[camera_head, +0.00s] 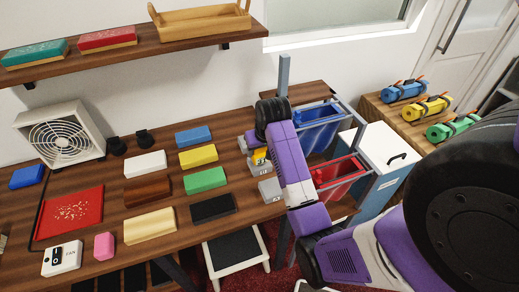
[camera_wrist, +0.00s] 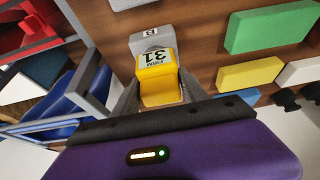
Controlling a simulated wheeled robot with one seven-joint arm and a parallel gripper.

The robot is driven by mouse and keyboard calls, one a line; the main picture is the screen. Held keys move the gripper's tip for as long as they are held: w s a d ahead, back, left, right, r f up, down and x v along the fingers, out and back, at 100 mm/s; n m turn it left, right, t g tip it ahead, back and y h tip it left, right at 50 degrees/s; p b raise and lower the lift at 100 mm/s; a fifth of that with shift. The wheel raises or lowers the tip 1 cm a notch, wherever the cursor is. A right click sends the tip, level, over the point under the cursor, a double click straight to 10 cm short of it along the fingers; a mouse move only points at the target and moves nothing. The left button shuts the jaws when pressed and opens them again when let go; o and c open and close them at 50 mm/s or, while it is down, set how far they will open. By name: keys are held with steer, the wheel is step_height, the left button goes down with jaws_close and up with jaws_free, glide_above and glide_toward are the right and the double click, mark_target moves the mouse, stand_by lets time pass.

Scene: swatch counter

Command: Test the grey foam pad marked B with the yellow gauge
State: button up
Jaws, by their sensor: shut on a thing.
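My gripper (camera_wrist: 158,98) is shut on the yellow gauge (camera_wrist: 155,72), with a grey finger on either side of it. The gauge's white display seems to read 31 and FIRM, upside down in the wrist view. A grey foam pad (camera_wrist: 150,33) is right by the gauge's far end; its small mark looks like B. In the head view the gauge (camera_head: 259,154) is at the middle grey pad (camera_head: 259,169). Another grey pad (camera_head: 271,191) lies nearer, and part of one (camera_head: 242,143) shows farther back. I cannot tell whether gauge and pad touch.
Green (camera_head: 205,180), yellow (camera_head: 198,156), blue (camera_head: 194,136) and black (camera_head: 212,208) blocks lie left of the pads on the wooden counter. Blue (camera_head: 318,132) and red (camera_head: 338,174) bins in a frame stand to the right. A white fan (camera_head: 60,137) is at the far left.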

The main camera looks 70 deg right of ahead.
step_height(320, 180, up, 3)
steer(key=p, duration=0.3)
steer(key=shift+f, duration=0.1)
steer(key=shift+r, duration=2.1)
